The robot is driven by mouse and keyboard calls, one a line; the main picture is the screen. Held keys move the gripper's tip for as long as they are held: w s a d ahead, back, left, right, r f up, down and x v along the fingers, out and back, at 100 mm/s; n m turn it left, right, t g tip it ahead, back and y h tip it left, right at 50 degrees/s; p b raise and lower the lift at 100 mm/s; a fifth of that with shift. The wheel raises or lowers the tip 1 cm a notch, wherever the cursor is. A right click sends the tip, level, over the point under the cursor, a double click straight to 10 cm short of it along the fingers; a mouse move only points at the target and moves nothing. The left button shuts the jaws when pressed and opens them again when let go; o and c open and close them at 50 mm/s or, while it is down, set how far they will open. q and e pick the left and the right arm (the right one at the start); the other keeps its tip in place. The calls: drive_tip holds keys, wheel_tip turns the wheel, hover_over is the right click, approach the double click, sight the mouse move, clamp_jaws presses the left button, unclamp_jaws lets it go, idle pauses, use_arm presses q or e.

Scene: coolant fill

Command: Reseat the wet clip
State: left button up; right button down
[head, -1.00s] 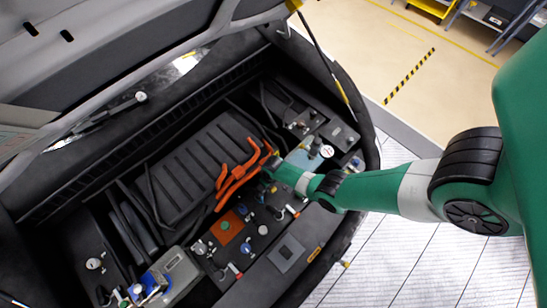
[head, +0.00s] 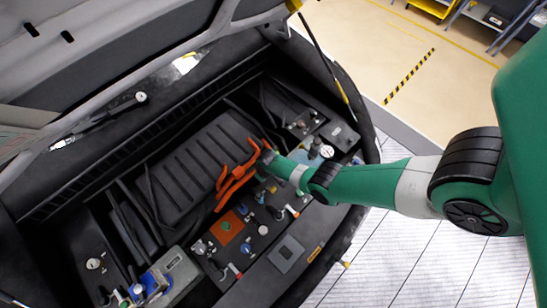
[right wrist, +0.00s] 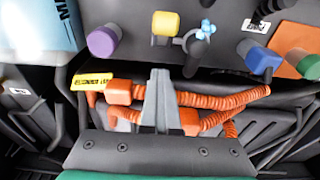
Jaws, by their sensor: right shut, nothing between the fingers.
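My right gripper (right wrist: 158,98) is shut and empty over the orange corrugated hoses (right wrist: 215,98) in the right wrist view. I cannot tell whether it touches them. In the head view its tip (head: 268,160) is at the right end of the orange hoses (head: 232,182). Two orange connector blocks (right wrist: 119,91) sit either side of the fingers, near a yellow label (right wrist: 92,81). A small light-blue winged piece (right wrist: 206,30) sits on a grey fitting above the fingers. I cannot tell which part is the wet clip. My left gripper is not in view.
Purple (right wrist: 102,41), yellow (right wrist: 165,23), blue (right wrist: 259,60) and green (right wrist: 303,64) caps stand around the hoses. A light-blue tank (right wrist: 42,25) is at upper left. The raised hood (head: 120,50) hangs over the bay's left side. A ribbed black cover (head: 185,160) lies beside the hoses.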

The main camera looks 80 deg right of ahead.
drive_tip(key=shift+w+d+r, duration=0.3)
drive_tip(key=shift+w+r, duration=0.05)
drive_tip(key=shift+w, duration=0.25)
drive_tip(key=c, duration=1.1)
unclamp_jaws()
